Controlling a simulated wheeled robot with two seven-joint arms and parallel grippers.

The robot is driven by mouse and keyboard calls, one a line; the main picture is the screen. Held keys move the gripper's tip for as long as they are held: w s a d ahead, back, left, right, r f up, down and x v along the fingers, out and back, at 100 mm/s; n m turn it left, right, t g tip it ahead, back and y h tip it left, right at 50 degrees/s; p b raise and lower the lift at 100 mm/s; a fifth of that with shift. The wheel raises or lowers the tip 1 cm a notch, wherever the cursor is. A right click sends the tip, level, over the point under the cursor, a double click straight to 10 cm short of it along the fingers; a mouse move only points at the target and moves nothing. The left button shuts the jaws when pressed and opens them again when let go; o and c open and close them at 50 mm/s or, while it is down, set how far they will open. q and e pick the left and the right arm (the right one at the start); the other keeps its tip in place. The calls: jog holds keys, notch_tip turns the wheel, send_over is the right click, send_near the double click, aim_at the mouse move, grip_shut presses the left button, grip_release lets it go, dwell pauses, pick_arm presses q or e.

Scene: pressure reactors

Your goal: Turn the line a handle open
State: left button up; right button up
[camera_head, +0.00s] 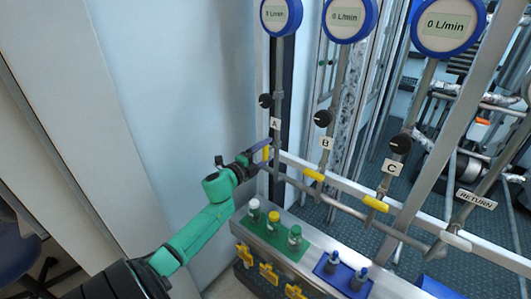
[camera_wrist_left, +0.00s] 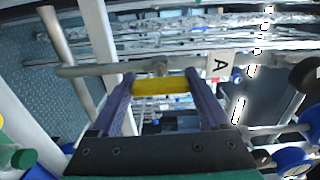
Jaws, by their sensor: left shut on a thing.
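The yellow line A handle (camera_head: 266,153) is on the leftmost pipe, below the label A (camera_head: 275,123). It looks roughly in line with its pipe, unlike the B and C handles. My left gripper (camera_head: 265,154) is shut on it, with one purple finger above and one below. In the left wrist view the yellow handle (camera_wrist_left: 160,87) lies between both fingers, and its ends meet them. The gauge above line A (camera_head: 281,14) seems to read 5 L/min. My right gripper is not in view.
The yellow B handle (camera_head: 314,175) and C handle (camera_head: 375,204) lie crosswise on their pipes; both gauges show 0 L/min. Black knobs (camera_head: 323,118) sit above the labels. Below, a bench holds a green rack (camera_head: 272,237) of bottles and a blue rack (camera_head: 342,277).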

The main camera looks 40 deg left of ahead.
pick_arm(q)
jog(key=o, duration=1.2)
jog(key=s+b, duration=0.1)
jog(key=s, duration=1.3)
jog(key=shift+s+d+b, duration=0.1)
jog(key=shift+s+b, duration=0.2)
jog(key=shift+b, duration=0.1)
jog(key=shift+f, duration=0.1)
